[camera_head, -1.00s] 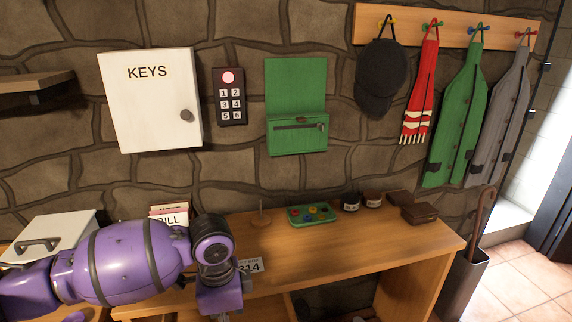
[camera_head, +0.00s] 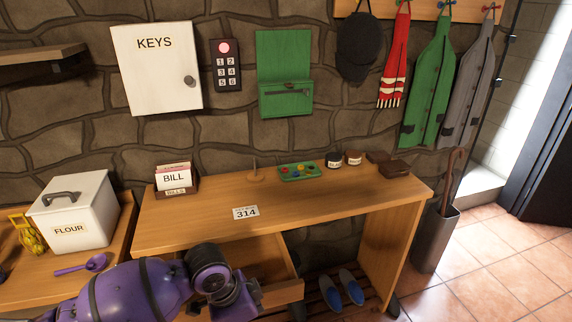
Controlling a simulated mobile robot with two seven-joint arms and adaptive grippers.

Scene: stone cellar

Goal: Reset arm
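My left arm comes in from the lower left, purple with dark bands. Its wrist end is at the bottom of the view, in front of the wooden desk (camera_head: 330,205) and near its open drawer (camera_head: 270,262). The fingers of my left gripper (camera_head: 236,305) are mostly hidden, so I cannot tell whether it is open or shut or holds anything. My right arm and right gripper are not in view.
A flour box (camera_head: 75,212) and a purple scoop (camera_head: 85,265) are on the left counter. On the desk are a bill box (camera_head: 175,180), a 314 card (camera_head: 246,212), a green button board (camera_head: 300,171) and small jars. Blue-soled shoes (camera_head: 340,290) sit below. Open floor lies right.

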